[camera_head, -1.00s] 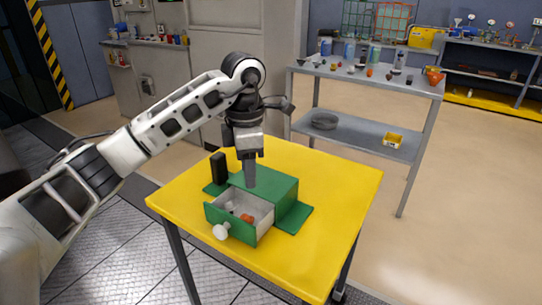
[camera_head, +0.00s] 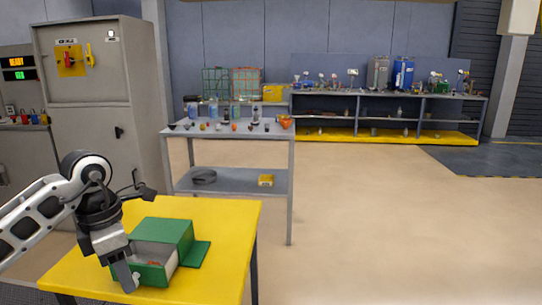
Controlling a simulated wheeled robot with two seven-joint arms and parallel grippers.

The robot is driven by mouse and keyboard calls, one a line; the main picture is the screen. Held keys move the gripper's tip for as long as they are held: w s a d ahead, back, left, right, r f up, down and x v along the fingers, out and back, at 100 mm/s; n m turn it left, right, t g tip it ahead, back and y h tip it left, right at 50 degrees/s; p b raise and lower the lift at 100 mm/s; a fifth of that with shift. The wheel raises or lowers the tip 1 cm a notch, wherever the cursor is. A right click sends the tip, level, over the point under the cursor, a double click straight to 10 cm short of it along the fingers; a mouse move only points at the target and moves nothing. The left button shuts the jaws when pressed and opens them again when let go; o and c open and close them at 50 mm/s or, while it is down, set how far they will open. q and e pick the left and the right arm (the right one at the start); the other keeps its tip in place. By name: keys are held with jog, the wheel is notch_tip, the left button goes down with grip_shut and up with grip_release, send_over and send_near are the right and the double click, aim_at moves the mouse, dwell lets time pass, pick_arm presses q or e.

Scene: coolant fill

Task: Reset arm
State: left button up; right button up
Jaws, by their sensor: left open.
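My left arm comes in from the left, and its gripper (camera_head: 125,277) points down at the front left of the green box (camera_head: 165,233) on the yellow table (camera_head: 232,222). The box's drawer (camera_head: 157,274) is pulled out toward the front, with a small orange item (camera_head: 154,263) inside. A whitish round knob (camera_head: 136,280) shows on the drawer front, close beside the gripper's fingers. The gripper is open; whether it touches the knob is unclear. My right gripper is not in view.
A grey shelf table (camera_head: 228,133) with bottles and small parts stands behind the yellow table. A long workbench (camera_head: 385,95) lines the back wall. A grey cabinet (camera_head: 95,90) stands at the left. The floor to the right is clear.

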pick_arm(q)
jog(key=s+d+f+g+h, duration=0.1)
jog(key=d+f+h, duration=0.15)
jog(key=d, duration=0.35)
jog(key=s+d+f+h, duration=0.1)
jog(key=s+d+h, duration=0.15)
jog(key=d, duration=0.25)
jog(key=s+d+f+g+h, duration=0.1)
jog(key=d+f+h, duration=0.15)
jog(key=d, duration=0.35)
jog(key=s+d+r+n+t+h, duration=0.3)
jog(key=d+r+n+t+h, duration=0.2)
jog(key=d+r+n+h, duration=0.5)
jog(key=w+a+f+n+t+y, duration=0.1)
jog(key=a+f+n+t+y, duration=0.5)
jog(key=n, duration=0.6)
jog(key=w+a+f+n+t+y, duration=0.1)
jog(key=a+f+n+t+y, duration=0.3)
jog(key=n+t, duration=0.6)
jog(key=s+a+f+n+g+y, duration=0.2)
jog(key=s+f+n+g, duration=0.2)
jog(key=f, duration=0.4)
jog(key=s+a+f+n+g+y, duration=0.2)
jog(key=s+f+n+g+y, duration=0.1)
jog(key=s+f+n, duration=0.4)
jog(key=shift+a+f+n+g, duration=0.25)
jog(key=shift+f+n+g, duration=0.35)
jog(key=shift+f+g, duration=0.15)
